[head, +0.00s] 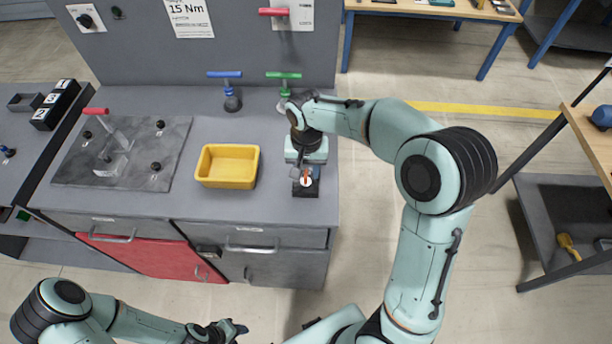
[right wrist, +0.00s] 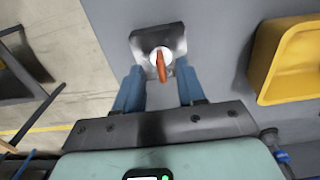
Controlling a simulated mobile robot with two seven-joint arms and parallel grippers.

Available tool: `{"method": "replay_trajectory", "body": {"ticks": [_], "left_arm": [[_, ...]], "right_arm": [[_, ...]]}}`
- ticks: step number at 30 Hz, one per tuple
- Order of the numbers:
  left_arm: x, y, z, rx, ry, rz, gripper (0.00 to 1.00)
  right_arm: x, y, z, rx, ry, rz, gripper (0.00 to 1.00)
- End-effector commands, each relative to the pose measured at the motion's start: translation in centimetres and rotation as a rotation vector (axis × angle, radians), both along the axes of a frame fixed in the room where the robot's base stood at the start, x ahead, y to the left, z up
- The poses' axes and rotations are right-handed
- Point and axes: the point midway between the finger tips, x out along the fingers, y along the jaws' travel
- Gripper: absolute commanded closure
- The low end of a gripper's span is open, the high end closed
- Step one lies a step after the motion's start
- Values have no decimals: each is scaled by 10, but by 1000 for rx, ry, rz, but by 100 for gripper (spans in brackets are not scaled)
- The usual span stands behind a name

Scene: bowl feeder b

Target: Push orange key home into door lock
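The door lock (head: 308,191) is a small dark block with a round white face near the bench's right front edge. In the right wrist view its plate (right wrist: 147,39) looks grey. The orange key (head: 306,177) stands out from the white face; it also shows in the right wrist view (right wrist: 163,66). How deep it sits I cannot tell. My right gripper (right wrist: 158,75) is open, its blue fingers on either side of the key with gaps between. In the head view the right gripper (head: 305,170) is right at the lock. My left gripper (head: 234,328) is low, off the bench; its fingers are unclear.
A yellow bin (head: 227,184) stands left of the lock. A grey plate with a red-handled clamp (head: 95,111) lies further left. Blue-handled (head: 225,74) and green-handled (head: 284,75) tools stand at the back. The bench top between bin and lock is clear.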

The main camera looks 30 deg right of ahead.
Motion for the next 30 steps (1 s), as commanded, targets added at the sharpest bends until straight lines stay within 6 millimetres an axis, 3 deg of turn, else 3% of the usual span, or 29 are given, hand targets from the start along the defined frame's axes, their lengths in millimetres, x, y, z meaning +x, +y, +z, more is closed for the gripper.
{"method": "replay_trajectory", "body": {"ticks": [6,13,14,17,18,30], "left_arm": [[-1,0,-1,0,0,0,57],[-1,0,-1,0,0,1,57],[-1,0,-1,0,0,1,57],[-1,0,-1,0,0,1,57],[-1,0,-1,0,0,1,57],[0,0,0,0,0,0,57]], "right_arm": [[0,0,-25,-1,3,-2,61],[1,0,-27,0,0,-1,61],[1,0,-27,0,0,-1,64],[1,0,-26,0,0,-1,96],[1,0,-26,0,0,-1,100],[1,1,-22,0,-2,-1,100]]}}
